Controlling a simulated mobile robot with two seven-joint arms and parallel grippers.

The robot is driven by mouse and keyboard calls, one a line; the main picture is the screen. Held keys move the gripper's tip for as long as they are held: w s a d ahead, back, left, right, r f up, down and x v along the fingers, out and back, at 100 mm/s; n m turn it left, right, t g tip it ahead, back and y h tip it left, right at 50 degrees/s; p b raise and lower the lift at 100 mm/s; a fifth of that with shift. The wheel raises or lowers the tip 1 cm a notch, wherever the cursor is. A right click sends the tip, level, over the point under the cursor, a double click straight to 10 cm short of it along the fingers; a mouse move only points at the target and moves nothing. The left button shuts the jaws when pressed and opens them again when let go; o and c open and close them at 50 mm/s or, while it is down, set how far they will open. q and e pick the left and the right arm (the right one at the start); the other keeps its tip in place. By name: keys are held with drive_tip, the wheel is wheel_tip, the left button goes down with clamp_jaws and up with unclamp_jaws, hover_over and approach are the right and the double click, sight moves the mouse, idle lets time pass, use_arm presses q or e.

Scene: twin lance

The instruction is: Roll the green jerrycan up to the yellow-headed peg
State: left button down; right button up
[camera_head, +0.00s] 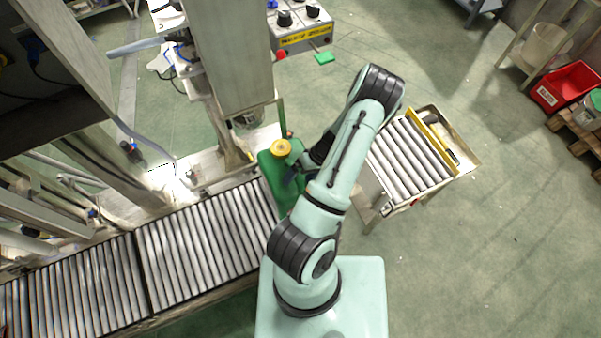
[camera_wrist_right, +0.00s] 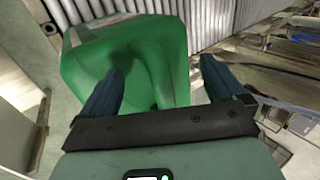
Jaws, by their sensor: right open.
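The green jerrycan (camera_head: 270,170) with a yellow cap (camera_head: 281,147) stands at the right end of the roller conveyor, partly hidden by my right arm. My right gripper (camera_head: 293,175) is at its right side, largely covered by the arm. In the right wrist view the jerrycan (camera_wrist_right: 135,50) fills the space ahead of my open right gripper (camera_wrist_right: 163,70), with one finger in front of it and the other by its right edge. Contact cannot be told. A small yellow piece (camera_head: 250,156) shows by the column; I cannot tell whether it is the peg's head. My left gripper is out of view.
The roller conveyor (camera_head: 205,240) runs left from the jerrycan, its rollers clear. A machine column (camera_head: 230,60) stands behind it. A small roller cart (camera_head: 408,160) with a yellow bar is right of my arm. A control box (camera_head: 300,25) is at the back.

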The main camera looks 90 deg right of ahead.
drive_tip(key=shift+s, duration=0.1)
drive_tip(key=v, duration=1.3)
drive_tip(key=shift+d+r, duration=0.1)
drive_tip(key=shift+r, duration=0.05)
